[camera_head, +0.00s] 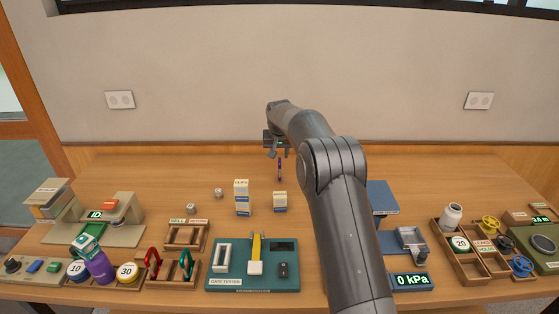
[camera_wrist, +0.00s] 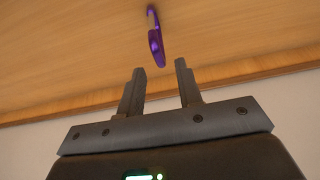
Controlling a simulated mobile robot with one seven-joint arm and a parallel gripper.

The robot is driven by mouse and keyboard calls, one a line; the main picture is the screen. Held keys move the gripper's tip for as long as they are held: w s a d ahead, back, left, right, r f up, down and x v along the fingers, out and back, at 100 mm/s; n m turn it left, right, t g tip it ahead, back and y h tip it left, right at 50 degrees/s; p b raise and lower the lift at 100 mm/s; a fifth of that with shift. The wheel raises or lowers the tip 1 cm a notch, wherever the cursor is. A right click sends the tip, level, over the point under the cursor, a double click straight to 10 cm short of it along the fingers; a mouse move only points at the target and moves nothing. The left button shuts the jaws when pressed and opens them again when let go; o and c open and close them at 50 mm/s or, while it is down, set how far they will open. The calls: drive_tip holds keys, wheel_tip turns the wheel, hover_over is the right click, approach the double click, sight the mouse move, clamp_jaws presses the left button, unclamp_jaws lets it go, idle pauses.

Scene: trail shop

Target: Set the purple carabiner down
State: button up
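The purple carabiner (camera_head: 280,170) is at the back middle of the wooden table, just below my gripper (camera_head: 278,153) in the head view. In the wrist view the carabiner (camera_wrist: 156,40) shows beyond the fingertips, against the table top. My gripper (camera_wrist: 160,72) has its two fingers spread with an empty gap between them. The carabiner lines up with this gap and appears clear of both fingers. I cannot tell whether it lies flat or stands on edge.
A green gate tester board (camera_head: 215,284) and a wooden rack with red and green carabiners (camera_head: 173,282) are at the front. The table around the carabiner is clear.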

drive_tip(key=s+d+r, duration=0.2)
drive_tip(key=s+r, duration=0.4)
drive_tip(key=r, duration=0.2)
drive_tip(key=s+d+r, duration=0.3)
drive_tip(key=s+r, duration=0.3)
drive_tip(key=r, duration=0.1)
drive_tip(key=s+d+r, duration=0.2)
drive_tip(key=s+r, duration=0.1)
drive_tip(key=s, duration=0.5)
drive_tip(key=s+d+r, duration=0.3)
drive_tip(key=s, duration=0.5)
drive_tip(key=s+d+f, duration=0.1)
drive_tip(key=s+f, duration=0.1)
drive_tip(key=s, duration=0.7)
drive_tip(key=s+d+f, duration=0.2)
drive_tip(key=s+f, duration=0.1)
drive_tip(key=s, duration=0.6)
drive_tip(key=s+d+f+t, duration=0.1)
drive_tip(key=s+f, duration=0.1)
drive_tip(key=s, duration=0.7)
drive_tip(key=shift+s+d+f, duration=0.25)
drive_tip(key=shift+s+f, duration=0.1)
